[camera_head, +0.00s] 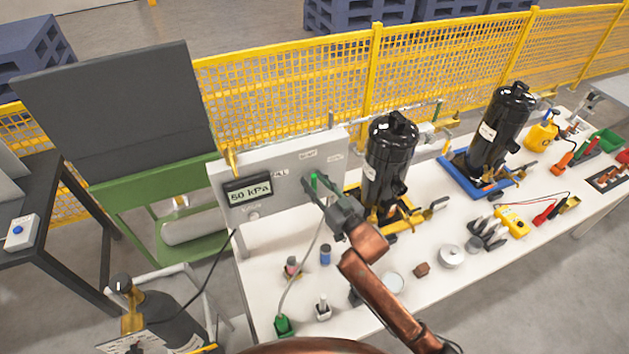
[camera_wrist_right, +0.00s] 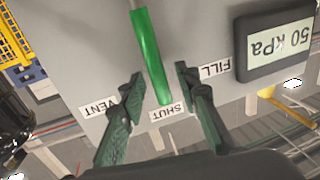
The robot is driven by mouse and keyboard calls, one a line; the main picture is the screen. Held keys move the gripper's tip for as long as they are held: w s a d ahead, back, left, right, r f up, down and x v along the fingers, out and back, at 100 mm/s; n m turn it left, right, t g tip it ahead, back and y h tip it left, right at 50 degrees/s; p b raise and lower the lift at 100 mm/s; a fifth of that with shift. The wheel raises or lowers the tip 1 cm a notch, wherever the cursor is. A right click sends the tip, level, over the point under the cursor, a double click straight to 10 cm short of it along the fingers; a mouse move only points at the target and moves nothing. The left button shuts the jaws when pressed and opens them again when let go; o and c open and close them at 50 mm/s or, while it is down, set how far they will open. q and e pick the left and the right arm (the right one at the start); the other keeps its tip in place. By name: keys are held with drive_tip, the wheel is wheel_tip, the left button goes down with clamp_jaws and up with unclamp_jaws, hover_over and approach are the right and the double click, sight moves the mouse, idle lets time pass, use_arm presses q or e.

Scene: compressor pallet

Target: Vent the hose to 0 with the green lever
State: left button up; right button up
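The grey panel (camera_head: 284,170) carries a display (camera_head: 247,191); in the wrist view the display (camera_wrist_right: 278,38) reads 50 kPa. The green lever (camera_wrist_right: 150,55) points at the SHUT label (camera_wrist_right: 170,112), between the VENT label (camera_wrist_right: 100,105) and the FILL label (camera_wrist_right: 214,71). My right gripper (camera_wrist_right: 160,110) is open, with one finger on each side of the lever's free end; contact cannot be told. In the head view my right gripper (camera_head: 322,190) is at the panel and partly hides the lever (camera_head: 314,181). A pale hose (camera_head: 302,270) runs down to a green connector (camera_head: 283,325). My left gripper is not in view.
A black compressor (camera_head: 388,160) on a yellow base stands right of the panel, close to my right arm. Another compressor (camera_head: 501,130) stands on a blue base. Small fittings, a yellow meter (camera_head: 511,220) and tools lie on the white table (camera_head: 450,290). A yellow fence (camera_head: 290,85) runs behind.

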drive_tip(key=shift+w+a, duration=0.2)
drive_tip(key=shift+w, duration=0.05)
drive_tip(key=shift+c, duration=0.5)
clamp_jaws()
